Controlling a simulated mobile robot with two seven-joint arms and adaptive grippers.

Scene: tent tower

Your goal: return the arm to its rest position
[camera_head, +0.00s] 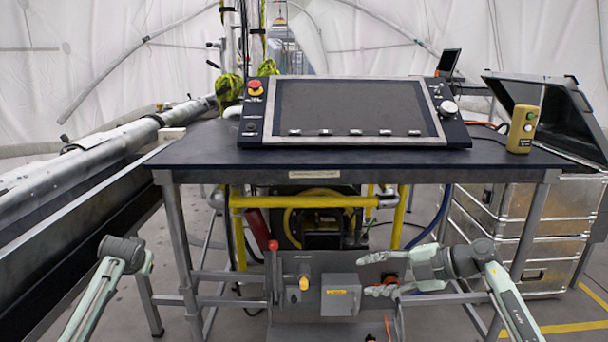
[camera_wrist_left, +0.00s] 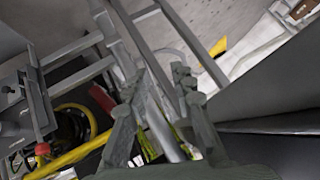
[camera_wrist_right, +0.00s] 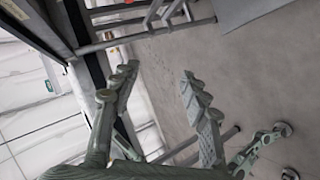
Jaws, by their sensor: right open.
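My right gripper (camera_head: 370,274) is low in front of the table in the head view, its fingers pointing left and spread apart. The right wrist view shows it (camera_wrist_right: 159,77) open with nothing between the fingers and grey floor beyond. My left arm (camera_head: 120,252) shows at the lower left of the head view, but its fingers cannot be made out there. In the left wrist view my left gripper (camera_wrist_left: 157,84) has its fingers apart and nothing held between them; table legs and floor lie behind.
The dark table (camera_head: 205,155) carries a tilted control panel (camera_head: 350,108) and a yellow button box (camera_head: 522,129). Below it are a yellow frame (camera_head: 300,201) and a grey switch box (camera_head: 340,294), close to my right fingers. Metal cases (camera_head: 520,235) stand right; a long pipe (camera_head: 70,170) runs left.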

